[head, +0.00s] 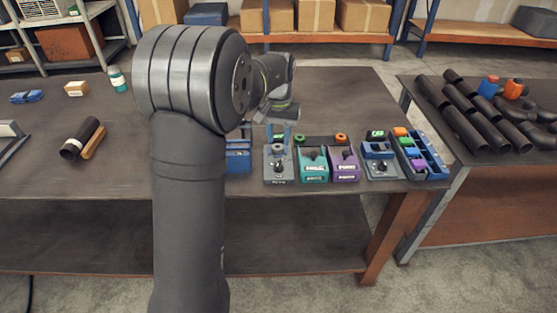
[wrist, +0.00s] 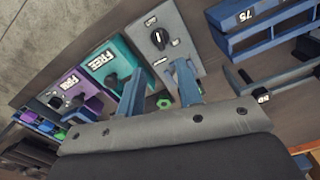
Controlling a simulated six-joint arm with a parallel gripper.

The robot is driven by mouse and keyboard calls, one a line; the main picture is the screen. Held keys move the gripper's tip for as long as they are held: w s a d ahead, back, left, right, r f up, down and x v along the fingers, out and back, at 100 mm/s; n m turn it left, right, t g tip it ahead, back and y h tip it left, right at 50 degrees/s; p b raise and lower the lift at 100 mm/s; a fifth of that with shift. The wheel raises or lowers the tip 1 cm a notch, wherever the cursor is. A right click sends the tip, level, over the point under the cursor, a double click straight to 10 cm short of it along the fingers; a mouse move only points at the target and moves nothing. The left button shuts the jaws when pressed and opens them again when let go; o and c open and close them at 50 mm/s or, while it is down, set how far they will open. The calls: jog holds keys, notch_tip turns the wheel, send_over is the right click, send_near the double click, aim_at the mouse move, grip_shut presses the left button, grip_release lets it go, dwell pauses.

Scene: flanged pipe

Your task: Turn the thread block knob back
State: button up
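A grey block (wrist: 170,33) with a black knob (wrist: 157,38) and small white labels lies just beyond my fingertips in the wrist view. The same block (head: 278,174) is on the table in the head view. A second grey block (head: 383,171) with a dark knob is further right; I cannot read which is the thread block. My gripper (wrist: 161,70) is open, its two blue fingers apart and pointing toward the first grey block. A green hex piece (wrist: 165,102) shows between the fingers, and I see nothing clamped. In the head view my arm hides part of the gripper.
A teal block (head: 314,171) and a purple block (head: 345,169) stand right of the first grey block. A blue bin (head: 436,168) with coloured pieces is at the right edge. A blue rack (head: 238,161) is close on the left.

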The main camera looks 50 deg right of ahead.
aim_at(279, 163)
notch_tip(279, 163, down, 10)
jog(key=shift+r, duration=0.15)
jog(key=shift+c, duration=0.4)
grip_shut()
